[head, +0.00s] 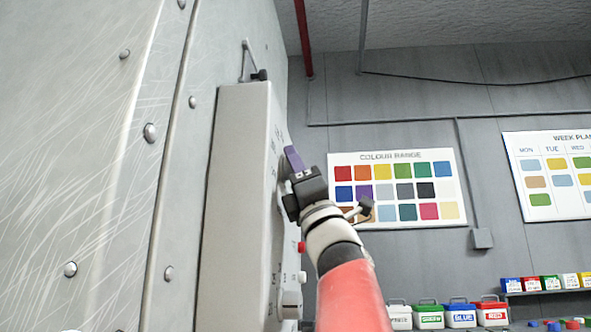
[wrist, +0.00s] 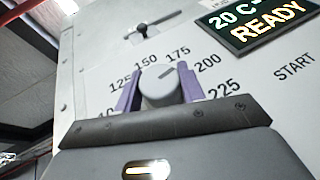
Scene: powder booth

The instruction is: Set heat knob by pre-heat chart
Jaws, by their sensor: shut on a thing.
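My gripper (wrist: 160,88) is shut on the grey round heat knob (wrist: 158,86), with a purple finger on either side of it. The numbers 125, 150, 175, 200 and 225 ring the knob; one at lower left is partly hidden. A dark line on the knob points up and right, roughly towards 175 to 200; I cannot tell the exact setting. In the head view, my gripper (head: 291,170) is at the right face of the pale control box (head: 236,190), and the knob is hidden. No pre-heat chart can be made out.
A display (wrist: 262,22) reads "20 C" and "READY", near a START label (wrist: 295,68). A small dark-tipped lever (wrist: 142,29) sits above the dial. Below my gripper, the box carries a red button (head: 301,247). A colour range poster (head: 398,222) hangs behind.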

